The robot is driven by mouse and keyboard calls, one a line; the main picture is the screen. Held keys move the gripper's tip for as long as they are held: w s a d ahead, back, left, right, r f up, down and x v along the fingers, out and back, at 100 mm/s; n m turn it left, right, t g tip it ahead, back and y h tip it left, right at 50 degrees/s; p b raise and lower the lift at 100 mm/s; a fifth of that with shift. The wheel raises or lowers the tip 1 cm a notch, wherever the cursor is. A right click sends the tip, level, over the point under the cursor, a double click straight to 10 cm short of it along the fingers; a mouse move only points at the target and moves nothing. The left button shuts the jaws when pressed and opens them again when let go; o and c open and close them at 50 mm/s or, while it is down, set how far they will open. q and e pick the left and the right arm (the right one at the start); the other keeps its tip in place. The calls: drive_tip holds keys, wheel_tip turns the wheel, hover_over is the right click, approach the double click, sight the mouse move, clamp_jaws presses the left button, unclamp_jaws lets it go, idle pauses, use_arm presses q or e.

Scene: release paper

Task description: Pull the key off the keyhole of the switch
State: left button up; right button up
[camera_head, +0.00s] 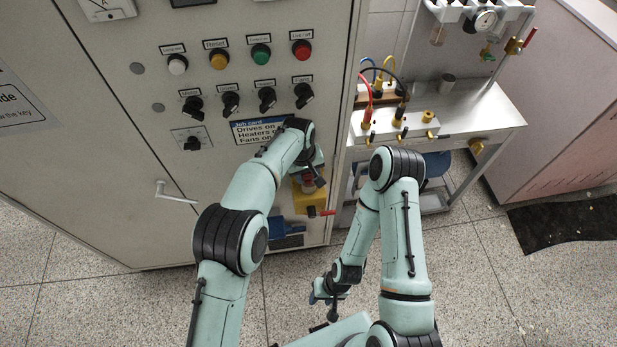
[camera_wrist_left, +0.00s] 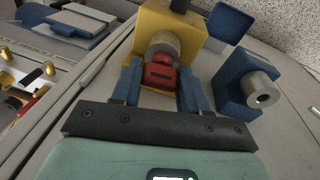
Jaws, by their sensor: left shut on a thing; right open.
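The yellow switch box (camera_wrist_left: 165,25) is mounted on the panel, with a metal keyhole cylinder (camera_wrist_left: 168,44) facing my left wrist camera. A red key (camera_wrist_left: 160,75) is right in front of that cylinder and overlaps it; I cannot tell how deep it sits. My left gripper (camera_wrist_left: 158,90) is shut on the red key, a blue finger on each side. In the head view the yellow box (camera_head: 303,203) shows partly behind my left gripper (camera_head: 316,180). My right gripper (camera_head: 325,296) is open and empty, low over the floor.
A blue box (camera_wrist_left: 238,85) with a metal cylinder sits close beside the yellow one in the wrist view. The grey cabinet (camera_head: 120,170) carries buttons, black knobs and a job card (camera_head: 256,130). A metal bench (camera_head: 480,112) with cables stands at right.

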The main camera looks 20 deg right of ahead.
use_arm(q)
drive_tip(key=shift+d+r+p, duration=0.2)
drive_tip(key=shift+r+p, duration=0.25)
drive_tip(key=shift+r, duration=1.75)
drive_tip(key=shift+c, duration=0.5)
drive_tip(key=shift+a+r+p, duration=0.15)
drive_tip(key=shift+r+p, duration=0.25)
drive_tip(key=shift+r, duration=0.15)
use_arm(e)
drive_tip(key=w+r, duration=0.2)
drive_tip(key=shift+w+r, duration=0.2)
drive_tip(key=shift+w, duration=0.15)
